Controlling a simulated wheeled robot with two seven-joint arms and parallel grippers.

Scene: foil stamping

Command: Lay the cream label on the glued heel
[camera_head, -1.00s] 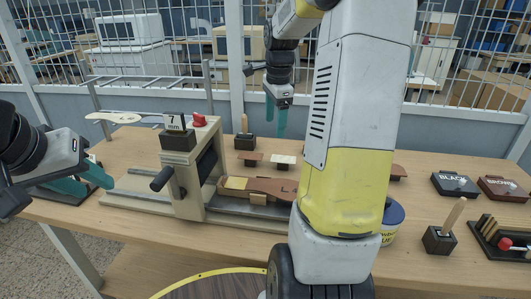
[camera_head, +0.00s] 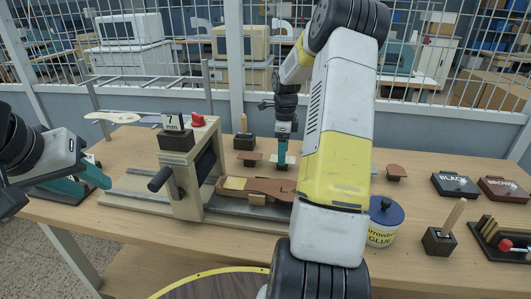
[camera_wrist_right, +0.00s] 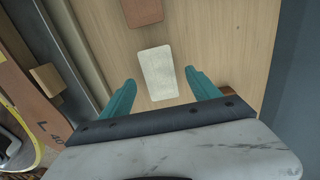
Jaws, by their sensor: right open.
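The cream label (camera_wrist_right: 158,73) lies flat on the wooden table in the right wrist view. My right gripper (camera_wrist_right: 161,93) is open and empty, with its teal fingers on either side of the label's near part. In the head view, the right gripper (camera_head: 281,158) points down at the table behind the press and largely hides the label. The brown insole (camera_head: 270,188) lies on the press bed, with a pale yellow patch on its heel (camera_head: 235,183) at the left end. My left gripper (camera_head: 88,184) is open and empty, left of the press.
The press (camera_head: 180,190) stands left of the insole. Brown labels (camera_head: 250,157) (camera_wrist_right: 142,11) lie near the cream one. A dark block with a peg (camera_head: 244,141) stands behind. A glue pot (camera_head: 384,226) and black and brown boxes (camera_head: 455,185) are to the right.

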